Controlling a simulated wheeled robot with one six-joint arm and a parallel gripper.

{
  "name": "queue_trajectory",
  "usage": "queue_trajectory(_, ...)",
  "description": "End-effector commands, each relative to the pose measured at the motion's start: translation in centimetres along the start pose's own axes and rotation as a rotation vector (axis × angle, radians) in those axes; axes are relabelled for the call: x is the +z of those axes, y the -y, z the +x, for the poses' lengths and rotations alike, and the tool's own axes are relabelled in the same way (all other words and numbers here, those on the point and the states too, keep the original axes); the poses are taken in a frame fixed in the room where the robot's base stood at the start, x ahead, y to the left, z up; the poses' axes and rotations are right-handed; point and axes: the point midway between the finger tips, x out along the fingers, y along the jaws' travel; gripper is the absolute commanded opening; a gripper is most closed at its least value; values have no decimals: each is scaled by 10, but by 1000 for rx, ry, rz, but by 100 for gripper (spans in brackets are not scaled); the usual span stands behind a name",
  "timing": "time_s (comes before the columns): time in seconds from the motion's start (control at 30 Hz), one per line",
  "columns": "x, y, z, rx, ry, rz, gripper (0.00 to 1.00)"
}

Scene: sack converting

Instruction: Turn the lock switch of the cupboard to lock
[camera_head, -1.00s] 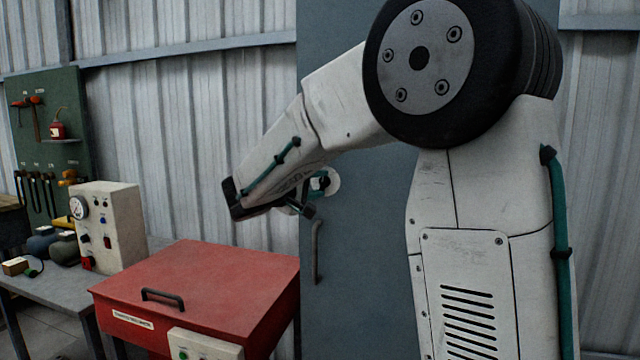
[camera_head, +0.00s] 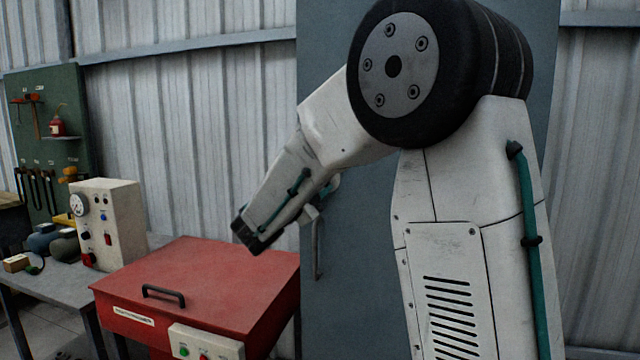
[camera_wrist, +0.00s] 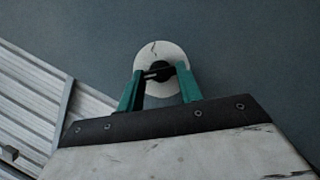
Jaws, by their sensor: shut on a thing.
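The cupboard (camera_head: 350,275) is a tall blue-grey cabinet behind my arm, with a vertical bar handle (camera_head: 317,250). Its lock switch shows in the wrist view as a round white plate (camera_wrist: 171,50) with a dark knob (camera_wrist: 158,70) at the centre and a short dark mark above the knob. My gripper (camera_wrist: 160,74) has two green fingers, shut on the knob from either side. In the head view my arm hides most of the switch and the gripper; only a sliver of the white plate shows beside the forearm.
A red chest (camera_head: 200,285) with a black handle stands left of the cupboard, below my forearm. A grey bench (camera_head: 60,290) with a gauge box (camera_head: 108,225) is farther left. A corrugated wall (camera_head: 190,130) runs behind.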

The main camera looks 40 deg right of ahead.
Motion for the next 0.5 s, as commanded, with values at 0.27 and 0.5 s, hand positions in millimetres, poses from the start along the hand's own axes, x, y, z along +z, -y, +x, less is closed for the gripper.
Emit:
queue_trajectory(0.27, -1, -1, -1, 37, -3, -80, 13)
queue_trajectory(0.5, -1, 0, -1, 44, -3, -97, 13)
